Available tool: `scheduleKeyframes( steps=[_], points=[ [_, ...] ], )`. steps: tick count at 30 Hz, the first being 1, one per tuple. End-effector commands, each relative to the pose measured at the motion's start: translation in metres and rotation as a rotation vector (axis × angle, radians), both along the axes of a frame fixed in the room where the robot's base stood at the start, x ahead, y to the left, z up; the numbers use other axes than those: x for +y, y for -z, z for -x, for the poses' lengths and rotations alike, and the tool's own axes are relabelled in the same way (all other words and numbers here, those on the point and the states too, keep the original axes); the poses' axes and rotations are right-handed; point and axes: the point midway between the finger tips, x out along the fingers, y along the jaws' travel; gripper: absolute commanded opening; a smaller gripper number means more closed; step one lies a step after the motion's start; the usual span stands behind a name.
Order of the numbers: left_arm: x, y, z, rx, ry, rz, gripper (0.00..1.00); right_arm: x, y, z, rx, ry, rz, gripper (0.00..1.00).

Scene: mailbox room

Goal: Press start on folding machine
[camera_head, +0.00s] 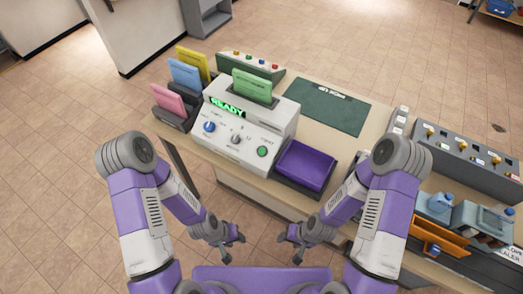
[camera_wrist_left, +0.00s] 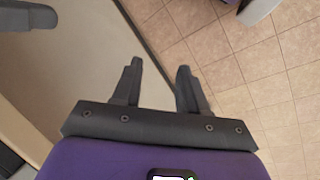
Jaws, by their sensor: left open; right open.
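The folding machine (camera_head: 240,118) is a light grey box on the table, with a green lit READY display (camera_head: 227,106) on its top front edge. Its sloped front panel has a blue knob (camera_head: 209,127), a dial (camera_head: 236,134) and a round green button (camera_head: 262,152) at the right. A green sheet or folder (camera_head: 252,86) stands in its top. My left gripper (camera_head: 234,248) is open and empty, low in front of the table; its two apart fingers show in the left wrist view (camera_wrist_left: 158,85). My right gripper (camera_head: 290,246) is open and empty to its right, also apart from the machine.
A purple tray (camera_head: 305,165) sits right of the machine. Pink, blue and yellow folders (camera_head: 186,75) stand in holders at its left. A dark green mat (camera_head: 327,108) lies behind. A grey unit with several knobs (camera_head: 466,160) stands at the right. Floor in front is clear.

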Motion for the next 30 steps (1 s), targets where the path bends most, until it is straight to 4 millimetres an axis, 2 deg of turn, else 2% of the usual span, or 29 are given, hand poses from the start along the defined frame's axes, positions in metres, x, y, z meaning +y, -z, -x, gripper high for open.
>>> scheduleKeyframes(
  steps=[2, 10, 30],
  points=[
    [0.0000, 0.0000, 0.0000, 0.000, 0.000, 0.000, 0.41, 0.0000, 0.0000, 0.0000, 0.000, 0.000, 0.000, 0.57],
    [0.0000, 0.0000, 0.0000, 0.000, 0.000, 0.000, 0.00, 0.0000, 0.0000, 0.0000, 0.000, 0.000, 0.000, 0.57],
    [0.0000, 0.0000, 0.0000, 0.000, 0.000, 0.000, 0.00, 0.0000, 0.0000, 0.0000, 0.000, 0.000, 0.000, 0.57]
  ],
)
